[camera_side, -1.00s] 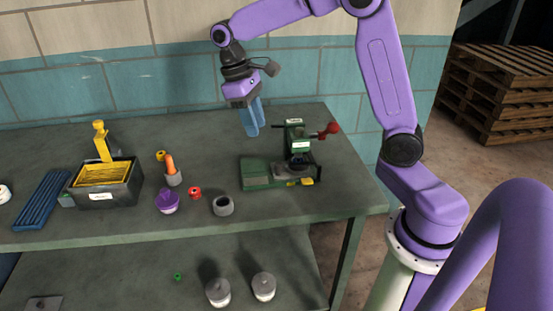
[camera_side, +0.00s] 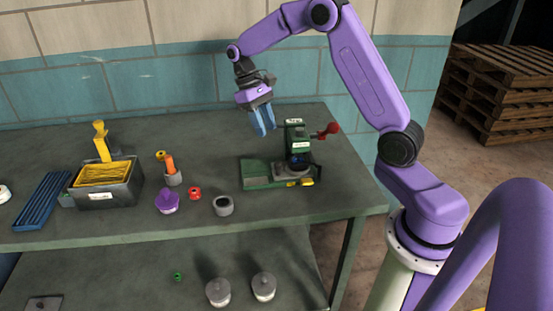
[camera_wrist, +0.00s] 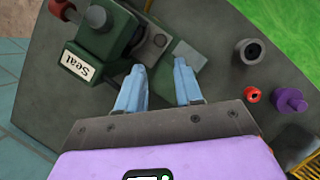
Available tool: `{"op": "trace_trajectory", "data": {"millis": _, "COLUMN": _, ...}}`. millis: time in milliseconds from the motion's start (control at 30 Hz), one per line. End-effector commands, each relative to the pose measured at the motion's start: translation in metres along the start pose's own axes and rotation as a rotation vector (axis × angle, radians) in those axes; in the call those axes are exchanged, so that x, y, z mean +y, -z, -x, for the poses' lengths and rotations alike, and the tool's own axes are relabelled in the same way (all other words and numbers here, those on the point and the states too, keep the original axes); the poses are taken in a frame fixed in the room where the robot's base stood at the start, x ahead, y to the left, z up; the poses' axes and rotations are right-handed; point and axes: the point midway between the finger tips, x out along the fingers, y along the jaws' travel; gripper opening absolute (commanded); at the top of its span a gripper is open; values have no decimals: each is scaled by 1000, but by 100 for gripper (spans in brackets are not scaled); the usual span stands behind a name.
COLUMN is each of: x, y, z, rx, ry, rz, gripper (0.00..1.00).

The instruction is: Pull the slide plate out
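A green press (camera_side: 297,148) with a red-knobbed lever (camera_side: 328,131) stands at the right of the bench. A grey plate (camera_side: 283,171), which looks like the slide plate, lies low in its base under the head; a yellow tab (camera_side: 302,182) shows at the front. In the wrist view the press (camera_wrist: 103,35) is upper left with a "Seal" label, and the grey plate (camera_wrist: 152,45) shows partly beside it. My gripper (camera_side: 264,133) hangs above and left of the press, blue fingers pointing down. The wrist view shows the fingers (camera_wrist: 160,72) apart, with nothing between them.
A grey ring cup (camera_side: 223,206), a red ring (camera_side: 195,193) and a purple knobbed part (camera_side: 167,201) stand left of the press. A dark bin with yellow contents (camera_side: 100,195) and a blue tray (camera_side: 43,200) are farther left. The bench behind the press is clear.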

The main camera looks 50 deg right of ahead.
Motion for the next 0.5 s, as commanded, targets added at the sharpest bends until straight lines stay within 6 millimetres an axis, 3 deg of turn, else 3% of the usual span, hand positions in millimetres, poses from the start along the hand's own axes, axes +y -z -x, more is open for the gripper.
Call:
{"op": "trace_trajectory", "data": {"millis": 300, "x": 0, "y": -1, "z": -61, "rx": -4, "ry": 1, "rz": 0, "gripper": 35}}
{"op": "trace_trajectory", "data": {"millis": 500, "x": 0, "y": 0, "z": -92, "rx": -2, "ry": 1, "rz": 0, "gripper": 35}}
